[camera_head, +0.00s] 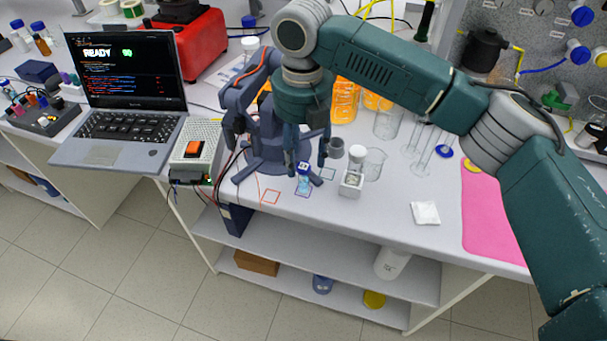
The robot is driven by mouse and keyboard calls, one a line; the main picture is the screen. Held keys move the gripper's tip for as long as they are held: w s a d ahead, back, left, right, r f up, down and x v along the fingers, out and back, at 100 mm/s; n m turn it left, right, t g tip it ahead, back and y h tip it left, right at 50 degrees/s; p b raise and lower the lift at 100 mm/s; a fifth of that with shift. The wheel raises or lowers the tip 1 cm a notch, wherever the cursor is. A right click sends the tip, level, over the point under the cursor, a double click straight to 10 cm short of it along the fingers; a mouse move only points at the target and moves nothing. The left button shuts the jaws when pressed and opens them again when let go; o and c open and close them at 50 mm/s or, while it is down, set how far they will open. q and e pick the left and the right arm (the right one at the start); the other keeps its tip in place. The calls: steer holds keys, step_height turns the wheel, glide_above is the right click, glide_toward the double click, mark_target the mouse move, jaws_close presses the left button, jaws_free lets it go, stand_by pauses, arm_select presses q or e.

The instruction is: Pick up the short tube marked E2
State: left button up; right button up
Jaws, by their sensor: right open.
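A short tube with a blue cap (304,180) stands near the front edge of the bench, by a small blue outlined square. Its marking is too small to read, so I cannot tell for sure that it is E2. My right gripper (306,168) points down at the tube with its fingers apart, one on each side of the cap in the picture. I see no contact, and depth between fingers and tube is hard to judge. My left gripper is not in view.
A dark blue bench arm (270,150) stands close left of my gripper. A small white holder (351,183) and glass beaker (374,164) are close right. A laptop (125,95) and power box (196,150) stand left. The bench around the white packet (425,213) is clear.

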mark_target(304, 166)
step_height(304, 166, down, 4)
steer(key=shift+d+r+p, duration=0.15)
steer(key=shift+r+p, duration=0.05)
steer(key=shift+p, duration=0.25)
steer(key=shift+f, duration=0.2)
steer(key=shift+c, duration=1.3)
steer(key=c, duration=0.8)
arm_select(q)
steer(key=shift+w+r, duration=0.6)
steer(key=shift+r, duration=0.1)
